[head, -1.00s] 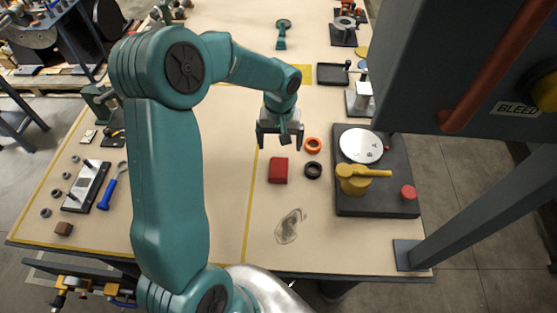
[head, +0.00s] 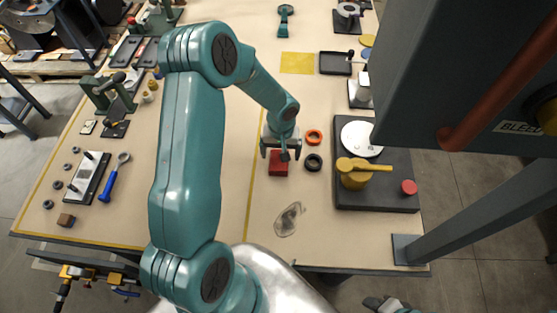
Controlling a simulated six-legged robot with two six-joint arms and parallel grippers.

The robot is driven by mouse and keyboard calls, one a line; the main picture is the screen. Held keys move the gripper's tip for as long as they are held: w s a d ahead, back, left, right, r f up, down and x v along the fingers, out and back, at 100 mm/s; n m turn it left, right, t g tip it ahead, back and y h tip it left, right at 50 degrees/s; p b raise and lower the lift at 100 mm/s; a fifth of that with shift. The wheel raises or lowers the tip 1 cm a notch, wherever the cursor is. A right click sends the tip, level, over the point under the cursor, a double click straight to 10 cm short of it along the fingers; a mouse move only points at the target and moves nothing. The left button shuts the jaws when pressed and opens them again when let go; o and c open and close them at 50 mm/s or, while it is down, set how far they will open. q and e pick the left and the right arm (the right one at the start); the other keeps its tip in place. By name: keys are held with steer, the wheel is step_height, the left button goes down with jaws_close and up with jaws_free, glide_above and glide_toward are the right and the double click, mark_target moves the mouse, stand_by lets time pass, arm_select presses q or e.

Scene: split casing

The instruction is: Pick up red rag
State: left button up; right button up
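The red rag (head: 278,168), a small folded square block, lies on the workbench in the head view, right of the yellow line. My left gripper (head: 280,154) is directly over it, pointing down. Its two fingers are apart, one on each side of the rag's far part. The gripper hides the rag's far edge, and I cannot tell whether the fingers touch it. Part of my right gripper (head: 376,303) shows at the bottom edge, mostly cut off; its opening is unclear.
An orange ring (head: 313,136) and a black ring (head: 313,162) lie close right of the rag. A dark plate (head: 375,195) with a yellow-handled part stands further right. A grey stain (head: 287,220) is nearer. A dark overhead casing (head: 440,80) blocks the upper right.

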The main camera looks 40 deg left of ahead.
mark_target(279, 160)
arm_select(q)
steer(key=f, duration=0.1)
steer(key=f+p, duration=0.1)
steer(key=f, duration=0.3)
steer(key=shift+s+a+p, duration=0.1)
steer(key=shift+a+p, duration=0.2)
steer(key=shift+a, duration=0.05)
steer(key=shift+d, duration=0.1)
steer(key=c, duration=1)
steer(key=shift+c, duration=0.2)
steer(key=shift+r, duration=0.25)
step_height(279, 160, up, 20)
steer(key=b, duration=0.2)
steer(key=shift+f+b, duration=0.25)
steer(key=shift+b, duration=0.1)
